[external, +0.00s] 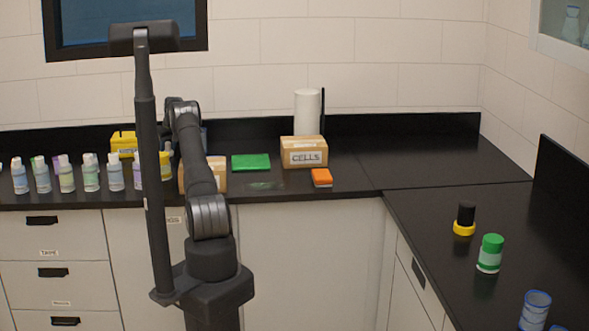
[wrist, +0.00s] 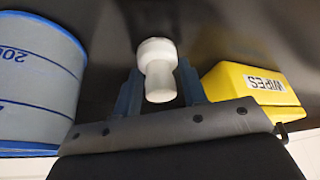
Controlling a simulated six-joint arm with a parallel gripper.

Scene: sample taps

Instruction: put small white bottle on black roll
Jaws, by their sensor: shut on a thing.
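The small white bottle (wrist: 160,70) is between the two blue-grey fingers of my gripper (wrist: 160,90) in the wrist view. The fingers are shut on it, one on each side. In the external view, my arm hides the gripper and the bottle at the back counter. No black roll can be made out for certain. A black cylinder with a yellow ring at its base (external: 465,217) stands on the right counter; I cannot tell if it is the roll.
A blue-marked container (wrist: 38,85) is left of the gripper and a yellow wipes box (wrist: 255,92) right. Several bottles (external: 65,174) line the back counter's left. A cells box (external: 304,152), orange block (external: 321,178) and white roll (external: 307,111) stand further right. A green-capped jar (external: 490,254) stands on the right counter.

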